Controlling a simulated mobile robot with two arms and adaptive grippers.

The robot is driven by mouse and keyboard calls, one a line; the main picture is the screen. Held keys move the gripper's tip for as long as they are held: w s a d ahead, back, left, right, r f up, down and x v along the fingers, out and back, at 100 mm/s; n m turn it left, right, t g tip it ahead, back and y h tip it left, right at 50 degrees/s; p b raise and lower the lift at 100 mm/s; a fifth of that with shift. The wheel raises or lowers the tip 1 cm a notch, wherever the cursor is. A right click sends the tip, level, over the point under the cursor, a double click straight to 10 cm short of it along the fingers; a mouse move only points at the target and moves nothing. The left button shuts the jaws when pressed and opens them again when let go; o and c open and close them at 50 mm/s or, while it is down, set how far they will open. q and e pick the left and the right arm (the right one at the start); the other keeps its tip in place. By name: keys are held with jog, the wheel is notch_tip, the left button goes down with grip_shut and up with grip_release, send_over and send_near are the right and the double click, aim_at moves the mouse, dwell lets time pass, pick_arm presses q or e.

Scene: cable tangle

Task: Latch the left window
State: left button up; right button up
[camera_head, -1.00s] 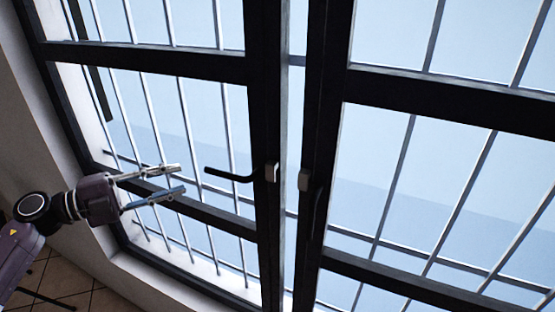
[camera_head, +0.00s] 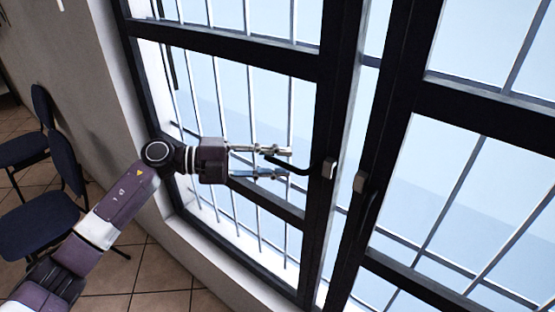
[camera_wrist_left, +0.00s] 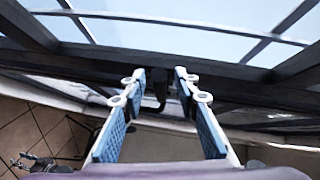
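The left window (camera_head: 320,110) has a dark frame. Its black lever handle (camera_head: 312,171) points left from the mount, across the glass. A strip of sky shows between it and the right window (camera_head: 400,120), so the two frames stand apart. My left gripper (camera_head: 284,162) is at the handle's free end, its fingers open above and below it. In the left wrist view the dark handle (camera_wrist_left: 158,88) shows between the spread fingertips, with gaps on both sides; contact is unclear. A small jointed shape (camera_wrist_left: 45,163) there may be my right gripper, too small to tell.
The right window's handle (camera_head: 361,190) lies along its frame. Metal bars (camera_head: 222,110) stand behind the glass. Blue chairs (camera_head: 45,222) stand on the tiled floor at the left. The white sill (camera_head: 205,255) runs below the window.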

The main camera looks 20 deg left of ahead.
pick_arm(q)
jog(key=shift+w, duration=0.1)
jog(key=c, duration=0.8)
pick_arm(e)
jog(key=shift+d, duration=0.25)
pick_arm(q)
jog(key=shift+f, duration=0.1)
pick_arm(e)
jog(key=shift+f, duration=0.15)
